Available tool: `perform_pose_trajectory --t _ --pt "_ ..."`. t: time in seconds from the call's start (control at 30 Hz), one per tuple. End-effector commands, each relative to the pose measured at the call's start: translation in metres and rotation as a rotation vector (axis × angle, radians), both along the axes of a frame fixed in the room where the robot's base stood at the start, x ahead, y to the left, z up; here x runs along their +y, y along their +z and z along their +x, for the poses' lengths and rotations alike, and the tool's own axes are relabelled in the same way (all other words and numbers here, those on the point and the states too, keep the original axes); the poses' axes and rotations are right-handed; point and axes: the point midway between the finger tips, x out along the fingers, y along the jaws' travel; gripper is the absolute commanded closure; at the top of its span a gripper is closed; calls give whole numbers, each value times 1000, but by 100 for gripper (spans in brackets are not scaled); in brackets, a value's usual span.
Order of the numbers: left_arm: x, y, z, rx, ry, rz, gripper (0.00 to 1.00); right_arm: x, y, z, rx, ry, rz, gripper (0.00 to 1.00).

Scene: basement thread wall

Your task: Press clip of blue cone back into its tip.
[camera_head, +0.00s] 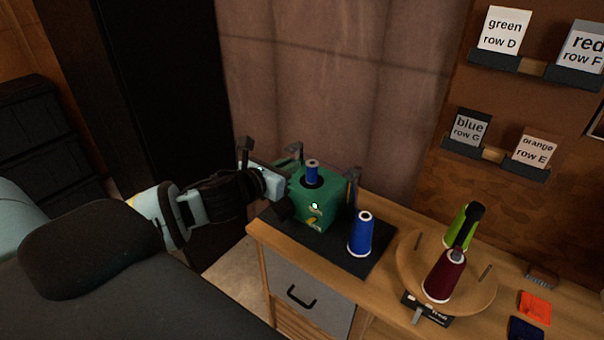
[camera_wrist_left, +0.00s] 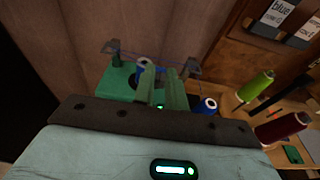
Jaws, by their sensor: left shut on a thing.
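The blue cone (camera_head: 361,235) stands upright on a dark mat, with a pale ring at its tip. It also shows in the left wrist view (camera_wrist_left: 208,105). I cannot make out its clip. A green box (camera_head: 318,212) stands left of it, with a blue spool (camera_head: 312,173) upright in its top. My left gripper (camera_head: 282,186) is at the left side of the green box, apart from the cone. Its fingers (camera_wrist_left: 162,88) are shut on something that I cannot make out. My right gripper is not in view.
A round wooden tray (camera_head: 408,262) holds a maroon cone (camera_head: 443,276) and a lime cone (camera_head: 460,225). Thin grey arms (camera_head: 353,188) rise around the green box. A drawer unit (camera_head: 308,295) is below. Labelled shelves (camera_head: 495,158) hang on the back wall.

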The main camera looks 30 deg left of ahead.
Motion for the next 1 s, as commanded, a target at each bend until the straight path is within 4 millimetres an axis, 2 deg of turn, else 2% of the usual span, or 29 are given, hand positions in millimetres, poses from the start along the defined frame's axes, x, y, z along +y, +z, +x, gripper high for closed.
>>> perform_pose_trajectory --t 0.57,0.67,0.77,0.9,1.0 --pt "-4 -4 -2 3 -3 0 100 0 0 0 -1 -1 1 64" --pt "-20 -15 -10 10 -12 3 100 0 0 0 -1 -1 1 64" --pt "-48 -33 -26 19 -22 7 100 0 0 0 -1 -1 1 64" --pt "-96 -53 -60 19 -22 12 100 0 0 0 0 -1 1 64" --pt "-122 -57 -83 15 -5 9 100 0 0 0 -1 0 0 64"
